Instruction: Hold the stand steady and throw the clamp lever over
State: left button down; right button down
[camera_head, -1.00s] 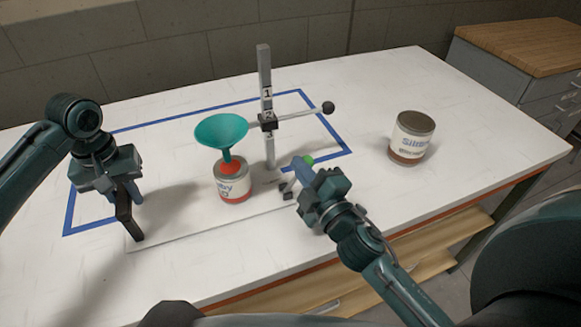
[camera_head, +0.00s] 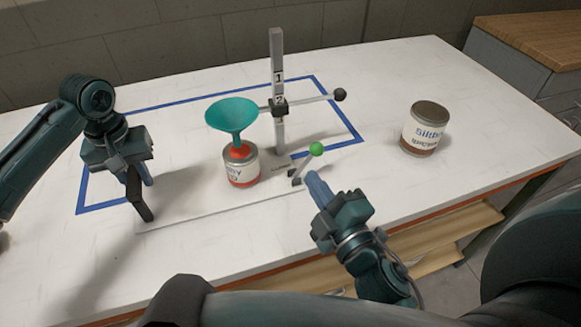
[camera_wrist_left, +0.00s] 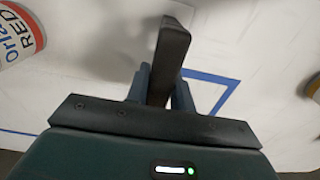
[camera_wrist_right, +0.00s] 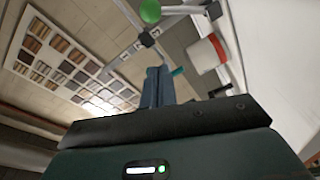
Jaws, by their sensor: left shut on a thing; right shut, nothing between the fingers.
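The stand has a pale base plate (camera_head: 205,212), an upright numbered post (camera_head: 278,75) and a dark handle (camera_head: 143,200) at its left end. My left gripper (camera_head: 138,184) is shut on that handle; the left wrist view shows the handle (camera_wrist_left: 168,50) between the fingers. The clamp lever (camera_head: 305,165) sits near the post's foot, tilted up to the right, with a green knob (camera_head: 316,149). My right gripper (camera_head: 311,177) is shut and empty, just in front of the lever and apart from the knob. The right wrist view shows the knob (camera_wrist_right: 150,11) beyond the fingertips.
A red-and-white can (camera_head: 242,168) stands on the plate under a teal funnel (camera_head: 232,116). The post carries a side arm with a black ball (camera_head: 340,94). Another can (camera_head: 425,130) stands to the right. Blue tape (camera_head: 205,95) marks the table. The table's right side is mostly clear.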

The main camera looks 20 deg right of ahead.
pick_arm(q)
jog(key=shift+d, duration=0.1)
pick_arm(e)
jog(key=shift+s, duration=0.55)
pick_arm(q)
jog(key=c, duration=1.1)
grip_release()
notch_tip(320, 180, up, 12)
jog(key=shift+r, duration=0.1)
